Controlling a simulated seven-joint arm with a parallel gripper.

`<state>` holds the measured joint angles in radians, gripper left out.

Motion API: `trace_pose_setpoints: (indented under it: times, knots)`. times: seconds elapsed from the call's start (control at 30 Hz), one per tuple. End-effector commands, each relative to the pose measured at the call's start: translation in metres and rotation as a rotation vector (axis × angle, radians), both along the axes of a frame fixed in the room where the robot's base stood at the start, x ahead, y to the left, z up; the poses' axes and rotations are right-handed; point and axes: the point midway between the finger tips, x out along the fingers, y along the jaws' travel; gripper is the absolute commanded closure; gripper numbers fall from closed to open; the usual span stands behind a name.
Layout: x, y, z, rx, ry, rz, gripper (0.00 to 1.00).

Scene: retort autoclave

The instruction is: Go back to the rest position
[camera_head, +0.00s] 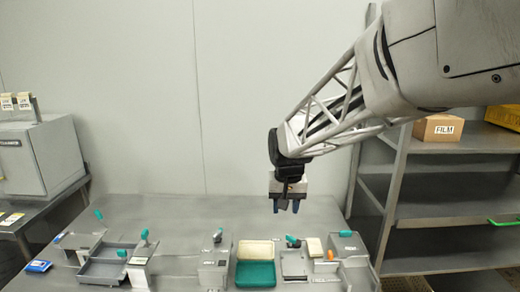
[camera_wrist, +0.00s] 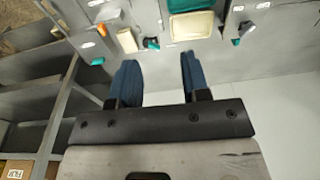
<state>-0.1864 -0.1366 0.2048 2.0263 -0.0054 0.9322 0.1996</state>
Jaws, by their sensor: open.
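My gripper (camera_head: 287,205) hangs over the back part of the grey table (camera_head: 190,212), fingers pointing down, above and behind the row of fixtures. In the wrist view my gripper (camera_wrist: 157,82) shows two blue fingers spread apart with nothing between them. It is open and touches nothing that I can see. My arm reaches in from the upper right.
A teal tray (camera_head: 255,275) and a cream tray (camera_head: 256,250) lie among grey fixtures with teal handles. A grey open tray (camera_head: 108,272) is at left. Shelves (camera_head: 440,210) with a FILM box (camera_head: 438,128) stand right; a cabinet machine (camera_head: 40,155) stands left.

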Motion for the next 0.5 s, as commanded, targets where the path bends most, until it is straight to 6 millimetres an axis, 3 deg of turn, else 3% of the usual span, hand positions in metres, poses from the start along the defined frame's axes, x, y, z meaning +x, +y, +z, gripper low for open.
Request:
trace_pose_setpoints:
  times: [0.5]
  knots:
    - [-0.127, -0.063, 0.023, -0.005, -0.051, -0.006, 0.57]
